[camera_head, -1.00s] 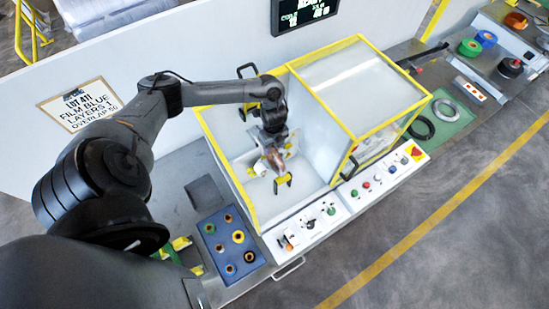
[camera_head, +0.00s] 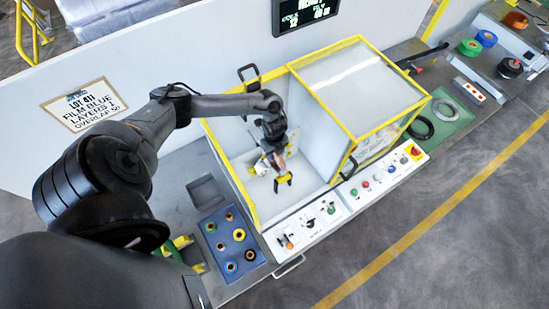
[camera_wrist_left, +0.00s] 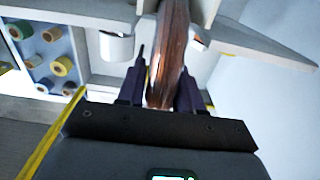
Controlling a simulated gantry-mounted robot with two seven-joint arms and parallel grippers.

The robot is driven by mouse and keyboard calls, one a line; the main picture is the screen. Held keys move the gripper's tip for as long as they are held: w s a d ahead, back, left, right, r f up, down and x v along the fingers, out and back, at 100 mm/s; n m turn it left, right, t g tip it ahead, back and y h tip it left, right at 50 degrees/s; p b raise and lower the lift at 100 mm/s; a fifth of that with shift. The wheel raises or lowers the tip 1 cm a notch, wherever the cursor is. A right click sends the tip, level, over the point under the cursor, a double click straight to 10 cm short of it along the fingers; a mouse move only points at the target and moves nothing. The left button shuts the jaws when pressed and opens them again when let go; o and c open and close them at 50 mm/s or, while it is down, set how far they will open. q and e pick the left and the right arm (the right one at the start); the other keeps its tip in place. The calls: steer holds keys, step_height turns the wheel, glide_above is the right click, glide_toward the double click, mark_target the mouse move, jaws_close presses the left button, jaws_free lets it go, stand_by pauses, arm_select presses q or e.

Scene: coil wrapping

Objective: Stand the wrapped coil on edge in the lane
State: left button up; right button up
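The coil (camera_wrist_left: 172,50) is copper-brown and seen edge-on between the two dark fingers of my left gripper (camera_wrist_left: 163,90) in the wrist view. The fingers touch or nearly touch both its sides, and I read the gripper as shut on it. In the head view my left gripper (camera_head: 276,147) is inside the open, yellow-framed bay of the machine (camera_head: 308,196). Only a small brown part of the coil shows there, and whether film covers it is too small to tell. I cannot pick out the lane. My right gripper is not in view.
A clear-topped cover (camera_head: 360,85) closes the bay's right half. Control panels (camera_head: 310,225) run along the front. A blue tray of several rolls (camera_head: 222,262) lies left of the bay. A green mat (camera_head: 445,112) with two rings lies right.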

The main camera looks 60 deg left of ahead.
arm_select(q)
jaws_close()
steer(key=shift+r, duration=0.1)
stand_by(1.0)
